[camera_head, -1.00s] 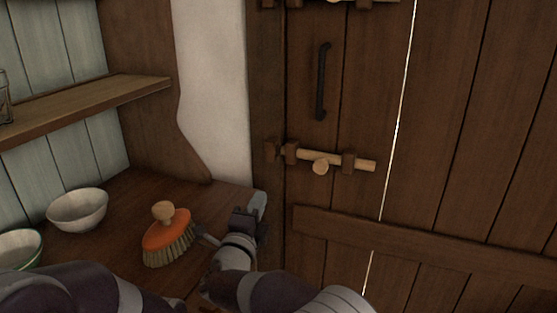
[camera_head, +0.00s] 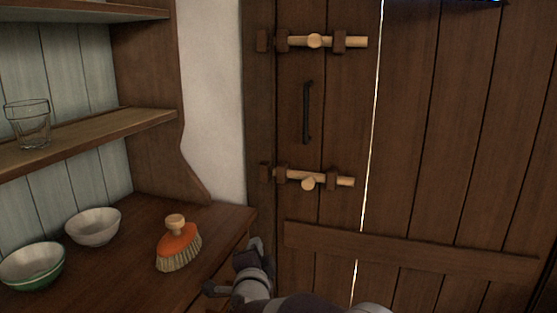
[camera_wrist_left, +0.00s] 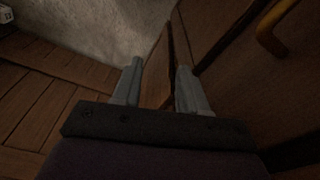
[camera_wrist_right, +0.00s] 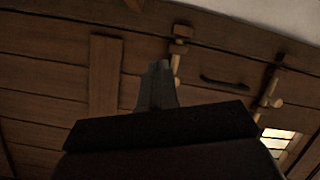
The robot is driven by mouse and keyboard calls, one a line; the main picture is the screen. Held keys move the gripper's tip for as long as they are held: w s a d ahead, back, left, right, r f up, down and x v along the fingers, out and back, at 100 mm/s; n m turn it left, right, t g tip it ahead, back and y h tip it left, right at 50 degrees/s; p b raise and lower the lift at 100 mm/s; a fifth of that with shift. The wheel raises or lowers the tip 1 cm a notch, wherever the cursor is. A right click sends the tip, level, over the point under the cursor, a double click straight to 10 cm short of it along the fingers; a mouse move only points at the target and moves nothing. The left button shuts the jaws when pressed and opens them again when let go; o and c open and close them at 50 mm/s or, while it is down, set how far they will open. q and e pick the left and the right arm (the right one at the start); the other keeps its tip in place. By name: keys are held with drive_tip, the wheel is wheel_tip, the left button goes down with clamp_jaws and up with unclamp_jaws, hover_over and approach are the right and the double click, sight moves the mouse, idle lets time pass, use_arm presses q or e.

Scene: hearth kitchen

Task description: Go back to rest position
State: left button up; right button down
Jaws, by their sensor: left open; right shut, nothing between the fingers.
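My right gripper (camera_head: 256,244) shows low in the head view, beside the right end of the wooden counter and in front of the plank door. Its fingers are shut together with nothing between them, as the right wrist view also shows (camera_wrist_right: 160,66). My left gripper is out of the head view. In the left wrist view it (camera_wrist_left: 160,66) is open, its two grey fingers apart and empty, above a plank floor and near a dark wooden panel.
The counter (camera_head: 120,272) holds an orange brush (camera_head: 178,241), a white bowl (camera_head: 93,227) and a green-banded bowl (camera_head: 32,266). A glass (camera_head: 28,124) stands on the shelf (camera_head: 95,131). The door (camera_head: 450,150) has a black handle (camera_head: 307,112), an upper bolt (camera_head: 315,41) and a lower bolt (camera_head: 312,180).

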drive_tip(key=s+d+f+n+g+y, duration=0.2)
drive_tip(key=s+d+f+n+g, duration=0.55)
drive_tip(key=d, duration=0.25)
drive_tip(key=s+d+f+n+g+h, duration=0.1)
drive_tip(key=s+d+f+n+g, duration=0.4)
drive_tip(key=s, duration=0.6)
drive_tip(key=s+d+f+n+g+h, duration=0.1)
drive_tip(key=s+d+f+g, duration=0.2)
drive_tip(key=s+d, duration=0.6)
drive_tip(key=p+v, duration=2.3)
drive_tip(key=shift+w+a+g, duration=0.3)
drive_tip(key=shift+a+g, duration=0.15)
drive_tip(key=shift+a, duration=0.15)
drive_tip(key=shift+r, duration=0.1)
